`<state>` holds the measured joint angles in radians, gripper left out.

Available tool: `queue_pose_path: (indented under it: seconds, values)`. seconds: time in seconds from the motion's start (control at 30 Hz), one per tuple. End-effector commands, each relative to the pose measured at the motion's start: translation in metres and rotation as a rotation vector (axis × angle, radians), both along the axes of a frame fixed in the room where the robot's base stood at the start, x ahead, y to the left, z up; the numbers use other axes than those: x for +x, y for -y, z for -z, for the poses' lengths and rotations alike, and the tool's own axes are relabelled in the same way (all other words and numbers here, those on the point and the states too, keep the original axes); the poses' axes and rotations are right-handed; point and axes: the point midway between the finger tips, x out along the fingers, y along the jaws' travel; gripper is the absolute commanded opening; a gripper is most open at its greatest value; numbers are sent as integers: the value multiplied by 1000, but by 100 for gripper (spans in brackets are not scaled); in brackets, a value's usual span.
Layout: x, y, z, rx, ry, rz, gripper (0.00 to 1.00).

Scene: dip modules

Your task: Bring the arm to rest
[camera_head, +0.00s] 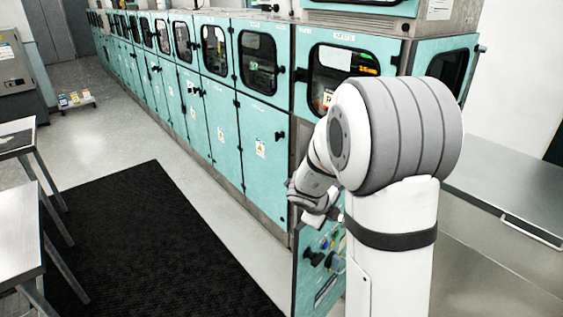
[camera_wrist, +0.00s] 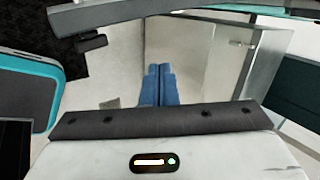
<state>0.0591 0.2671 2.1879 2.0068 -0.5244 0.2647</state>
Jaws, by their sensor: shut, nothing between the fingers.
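My arm stands in the right half of the head view, folded, with its big grey-and-white joint toward the camera. Its lower links reach down and left beside the teal cabinets (camera_head: 262,150). I cannot make out the fingers in that view. In the wrist view, the two blue fingers of my gripper (camera_wrist: 160,72) lie side by side against each other, shut and empty. They point away over a pale floor. The white gripper body with a small lit display fills the bottom of that view.
A long row of teal cabinets with dark windows runs into the distance. A control panel (camera_head: 322,262) sits low beside my arm. A metal counter (camera_head: 510,190) is at right. A black mat (camera_head: 150,245) covers floor at left, beside metal tables (camera_head: 18,235). The aisle is clear.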

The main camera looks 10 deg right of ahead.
Motion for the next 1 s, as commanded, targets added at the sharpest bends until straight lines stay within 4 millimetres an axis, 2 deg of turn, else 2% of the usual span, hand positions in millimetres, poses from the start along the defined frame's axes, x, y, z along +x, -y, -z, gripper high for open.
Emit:
queue_pose_path:
  seconds: [0.13,0.23,0.37,0.47,0.6,0.73,0.87,1.0]
  values:
    - [9,-7,-12,-18,41,-105,0]
    - [20,-25,-34,-54,101,-305,0]
    - [24,-65,-70,-129,171,-665,0]
    - [10,-99,-89,-195,186,-947,0]
    - [-30,-142,-100,-298,143,-1331,0]
    - [-83,-165,-95,-398,28,-1661,0]
    - [-143,-166,-80,-496,-160,-1945,0]
    - [-197,-148,-63,-567,-396,-2152,0]
